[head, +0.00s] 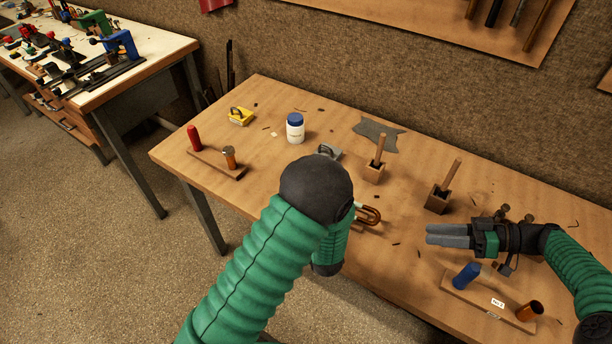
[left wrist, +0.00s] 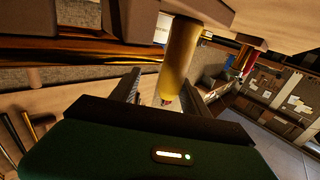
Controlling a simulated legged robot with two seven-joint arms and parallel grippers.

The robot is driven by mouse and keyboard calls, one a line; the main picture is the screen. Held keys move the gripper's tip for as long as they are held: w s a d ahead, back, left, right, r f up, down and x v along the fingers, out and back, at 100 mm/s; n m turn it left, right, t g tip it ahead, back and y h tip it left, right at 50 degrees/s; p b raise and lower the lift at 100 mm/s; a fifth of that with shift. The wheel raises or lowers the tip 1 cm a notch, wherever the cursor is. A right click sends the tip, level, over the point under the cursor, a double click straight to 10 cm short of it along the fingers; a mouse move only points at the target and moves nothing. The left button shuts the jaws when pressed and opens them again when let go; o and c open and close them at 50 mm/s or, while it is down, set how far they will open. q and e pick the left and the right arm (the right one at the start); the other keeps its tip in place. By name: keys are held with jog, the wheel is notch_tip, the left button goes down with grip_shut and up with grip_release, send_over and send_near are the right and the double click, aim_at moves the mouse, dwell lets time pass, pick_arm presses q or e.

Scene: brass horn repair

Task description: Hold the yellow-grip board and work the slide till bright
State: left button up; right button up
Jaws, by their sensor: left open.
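The yellow grip (left wrist: 180,62) shows in the left wrist view, projecting between the two fingers of my left gripper (left wrist: 163,95), which is open around or just short of it; contact cannot be told. A shiny brass tube (left wrist: 70,50) runs along the left of that view. In the head view my left arm hides its gripper and the yellow-grip board. A copper-coloured U-shaped slide (head: 369,215) shows just right of that arm. My right gripper (head: 430,236) hovers over the bench's right part, its fingers together and nothing between them.
A red-grip board (head: 215,165) lies at the bench's left, a blue-grip board (head: 485,298) at the front right below my right gripper.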

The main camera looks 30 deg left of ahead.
pick_arm(q)
jog(key=shift+d, duration=0.1)
grip_shut()
dwell(0.9)
